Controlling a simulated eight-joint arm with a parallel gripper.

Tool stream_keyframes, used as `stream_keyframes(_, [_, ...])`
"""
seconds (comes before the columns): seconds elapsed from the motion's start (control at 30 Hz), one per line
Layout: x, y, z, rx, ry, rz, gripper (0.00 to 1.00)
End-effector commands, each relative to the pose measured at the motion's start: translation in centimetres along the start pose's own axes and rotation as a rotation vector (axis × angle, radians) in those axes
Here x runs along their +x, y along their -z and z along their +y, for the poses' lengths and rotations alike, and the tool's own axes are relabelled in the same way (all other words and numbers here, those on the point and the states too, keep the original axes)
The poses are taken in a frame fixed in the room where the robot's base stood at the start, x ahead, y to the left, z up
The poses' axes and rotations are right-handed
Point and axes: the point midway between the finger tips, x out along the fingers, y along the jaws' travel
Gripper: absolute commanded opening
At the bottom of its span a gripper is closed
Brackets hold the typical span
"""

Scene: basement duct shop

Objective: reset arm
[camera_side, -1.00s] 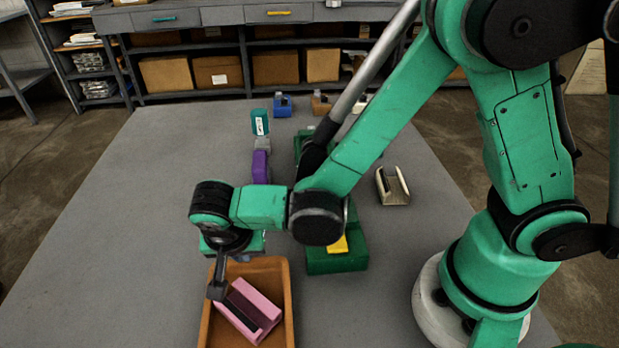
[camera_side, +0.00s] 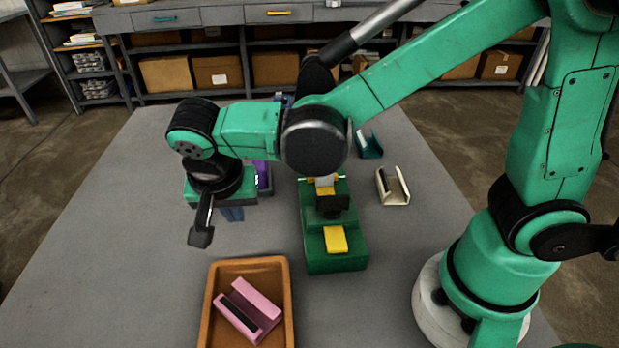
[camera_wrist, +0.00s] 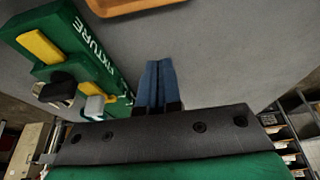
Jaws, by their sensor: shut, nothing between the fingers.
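My gripper (camera_side: 232,213) hangs above the grey table, left of the green fixture and beyond the tray. Its blue fingers are together with nothing between them, as the wrist view also shows (camera_wrist: 157,86). The green fixture (camera_side: 318,258) has yellow pads and a dark clamp part; it also shows in the wrist view (camera_wrist: 80,35), with the lettering "FIXTURE". A pink channel-shaped part (camera_side: 262,305) with a dark strip lies in the orange-brown tray (camera_side: 289,300), apart from my gripper.
A cream channel piece (camera_side: 393,187) and a teal piece (camera_side: 370,145) stand right of the fixture. A purple piece (camera_side: 263,175) is partly hidden behind my gripper. The table's left side (camera_side: 110,240) is clear. Shelves with boxes (camera_side: 275,68) stand at the back.

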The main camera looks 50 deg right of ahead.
Motion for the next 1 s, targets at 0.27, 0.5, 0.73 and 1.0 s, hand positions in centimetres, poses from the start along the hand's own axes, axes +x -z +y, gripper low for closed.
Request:
stream_keyframes(0.27, [-1.9,0.7,0.7,-0.03,0.016,-0.008,0.0])
stream_keyframes(0.5, [-2.8,4.7,5.5,-0.293,0.184,-0.009,0.0])
stream_keyframes(0.73, [-2.8,7.0,10.3,-0.563,0.333,0.148,0.0])
stream_keyframes(1.0, [-2.6,7.7,12.2,-0.692,0.362,0.268,0.0])
